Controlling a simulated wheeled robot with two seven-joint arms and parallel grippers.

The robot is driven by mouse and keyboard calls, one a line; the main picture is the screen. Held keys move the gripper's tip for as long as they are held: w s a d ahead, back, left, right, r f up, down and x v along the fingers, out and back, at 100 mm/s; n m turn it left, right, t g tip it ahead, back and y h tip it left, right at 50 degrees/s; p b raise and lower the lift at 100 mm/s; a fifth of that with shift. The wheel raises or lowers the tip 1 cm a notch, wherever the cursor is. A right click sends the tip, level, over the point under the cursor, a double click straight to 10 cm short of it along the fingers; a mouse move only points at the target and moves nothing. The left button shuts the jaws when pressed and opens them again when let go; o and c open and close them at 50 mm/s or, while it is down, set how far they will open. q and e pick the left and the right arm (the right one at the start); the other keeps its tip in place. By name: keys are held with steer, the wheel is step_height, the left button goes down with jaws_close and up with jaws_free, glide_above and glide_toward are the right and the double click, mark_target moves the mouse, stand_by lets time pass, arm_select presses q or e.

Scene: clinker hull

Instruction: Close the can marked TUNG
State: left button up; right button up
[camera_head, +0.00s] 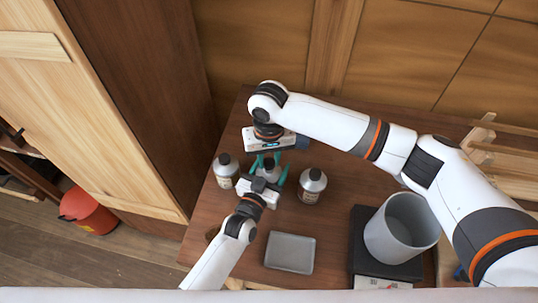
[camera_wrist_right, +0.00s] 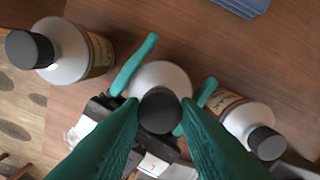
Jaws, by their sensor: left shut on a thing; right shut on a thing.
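The middle can (camera_head: 269,172) is pale with a black cap and stands between two similar cans. Its cap (camera_wrist_right: 160,112) sits between the teal fingertips of my right gripper (camera_wrist_right: 158,104), which is shut on it from above. My left gripper (camera_head: 267,175) is shut around the can's body (camera_wrist_right: 160,76) from the front. Whether the cap is fully seated on the neck cannot be told. No marking on the middle can is readable, so I cannot confirm TUNG.
Capped cans stand close on the left (camera_head: 225,171) and right (camera_head: 312,186). A grey tray (camera_head: 290,253) lies at the table's front. A grey pot (camera_head: 401,228) stands on a black scale-like base (camera_head: 361,217) at right. A red container (camera_head: 88,211) is on the floor.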

steer(key=shift+f, duration=0.55)
stand_by(0.4)
arm_select(q)
jaws_close()
arm_select(e)
steer(key=m, duration=0.7)
steer(key=shift+a+f, duration=0.1)
steer(key=shift+a, duration=0.05)
steer(key=m, duration=0.6)
steer(key=o, duration=0.9)
steer(key=shift+r, duration=2.3)
